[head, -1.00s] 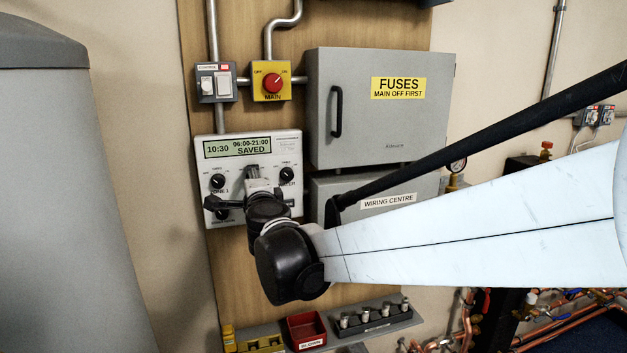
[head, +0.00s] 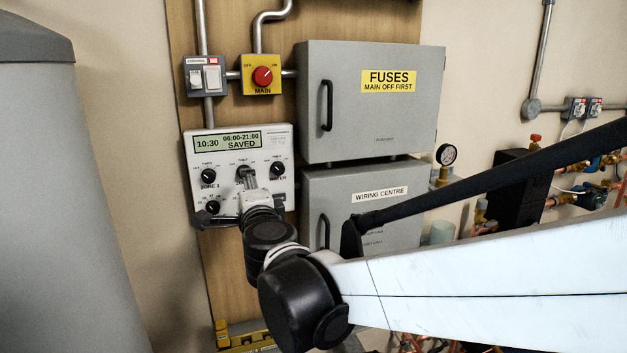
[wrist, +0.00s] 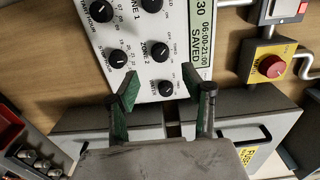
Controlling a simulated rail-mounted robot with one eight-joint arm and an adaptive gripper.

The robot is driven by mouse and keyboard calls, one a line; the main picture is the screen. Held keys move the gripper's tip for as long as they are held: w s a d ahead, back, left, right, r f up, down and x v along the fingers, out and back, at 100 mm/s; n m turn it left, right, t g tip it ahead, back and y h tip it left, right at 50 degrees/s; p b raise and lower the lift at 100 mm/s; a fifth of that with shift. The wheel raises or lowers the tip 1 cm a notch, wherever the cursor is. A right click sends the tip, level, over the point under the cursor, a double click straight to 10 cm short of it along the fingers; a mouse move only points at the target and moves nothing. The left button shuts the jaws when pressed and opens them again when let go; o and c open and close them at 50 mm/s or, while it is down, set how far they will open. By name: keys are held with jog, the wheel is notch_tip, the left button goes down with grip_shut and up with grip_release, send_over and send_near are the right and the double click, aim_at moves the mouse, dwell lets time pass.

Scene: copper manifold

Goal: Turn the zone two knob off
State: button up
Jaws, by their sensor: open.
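The white control panel (head: 262,145) hangs on the wooden board, its display reading 10:30 and SAVED. The zone two knob (head: 242,172) is in its upper row, partly hidden by my gripper (head: 250,183). In the wrist view the black zone two knob (wrist: 160,52) sits beyond my fingertips. My gripper (wrist: 160,84) is open, its green-padded fingers apart, with the water knob (wrist: 165,88) seen between them. The fingers hold nothing.
The zone one knob (head: 208,175) and a lower knob (head: 212,207) are close by on the panel. The red main switch (head: 263,76) is above. The grey fuse box (head: 370,120) and wiring centre box (head: 325,190) stand right of the panel. A grey tank (head: 60,200) fills the left.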

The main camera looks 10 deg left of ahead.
jog(key=v, duration=0.3)
jog(key=shift+s, duration=0.1)
jog(key=s+d+r+n+g+y, duration=0.2)
jog(key=s+d+n, duration=0.2)
jog(key=d+n, duration=0.5)
jog(key=s+d+f+n+g+h, duration=0.1)
jog(key=s+d+f+g+h, duration=0.1)
jog(key=s+d+f, duration=0.4)
jog(key=s+d+f+n+g+h, duration=0.1)
jog(key=s+d+f+g+h, duration=0.2)
jog(key=d, duration=1)
jog(key=s+d+f+n+g+h, duration=0.2)
jog(key=s+d+f+h, duration=0.2)
jog(key=s+d+f, duration=0.5)
jog(key=shift+d+f, duration=0.4)
jog(key=shift+d, duration=0.35)
jog(key=shift+s, duration=0.1)
